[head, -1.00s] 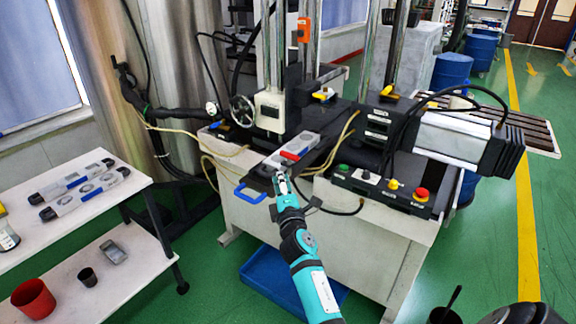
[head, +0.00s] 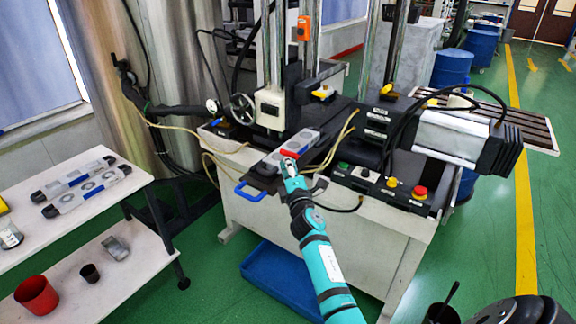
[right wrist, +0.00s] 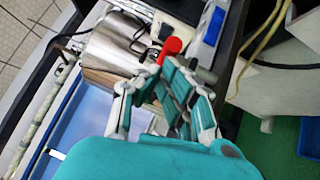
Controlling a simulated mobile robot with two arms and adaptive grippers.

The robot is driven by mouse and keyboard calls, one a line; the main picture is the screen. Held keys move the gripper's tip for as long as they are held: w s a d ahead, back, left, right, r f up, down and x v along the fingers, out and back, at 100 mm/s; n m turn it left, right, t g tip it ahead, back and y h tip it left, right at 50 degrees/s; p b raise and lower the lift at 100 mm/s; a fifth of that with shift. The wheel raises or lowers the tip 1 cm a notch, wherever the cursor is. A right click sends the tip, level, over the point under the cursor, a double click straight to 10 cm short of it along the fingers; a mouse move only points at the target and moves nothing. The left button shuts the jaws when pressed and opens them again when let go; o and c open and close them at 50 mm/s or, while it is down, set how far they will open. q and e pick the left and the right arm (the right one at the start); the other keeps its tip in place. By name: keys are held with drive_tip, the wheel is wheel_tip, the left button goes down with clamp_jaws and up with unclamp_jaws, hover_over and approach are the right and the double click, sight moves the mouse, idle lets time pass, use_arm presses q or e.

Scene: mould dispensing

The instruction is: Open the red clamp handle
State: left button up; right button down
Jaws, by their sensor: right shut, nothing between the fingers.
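The red clamp handle (head: 289,154) lies on a grey and blue mould (head: 303,140) on the machine's dark plate. My right gripper (head: 288,166) is at the near side of the handle, shut and empty. In the right wrist view my gripper (right wrist: 165,72) has its fingertips close below the red handle; I cannot tell whether they touch. My left gripper is not in view.
A blue pull handle (head: 252,192) juts from the plate's front left. Hoses (head: 343,136) run to the right of the mould. A control box (head: 385,187) with buttons sits at the right. A white shelf (head: 130,180) with more moulds stands left.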

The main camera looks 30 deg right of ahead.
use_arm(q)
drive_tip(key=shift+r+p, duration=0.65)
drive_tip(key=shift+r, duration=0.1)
use_arm(e)
drive_tip(key=shift+s+d+n+t+y, duration=0.1)
drive_tip(key=shift+n+t+y, duration=0.1)
drive_tip(key=shift+n+y, duration=0.45)
drive_tip(key=shift+s+d+n+t+y, duration=0.1)
drive_tip(key=shift+d+n+t+y, duration=0.2)
drive_tip(key=shift+y, duration=0.6)
drive_tip(key=shift+a+n+t+y, duration=0.1)
drive_tip(key=shift+n+y, duration=0.45)
drive_tip(key=shift+y, duration=0.2)
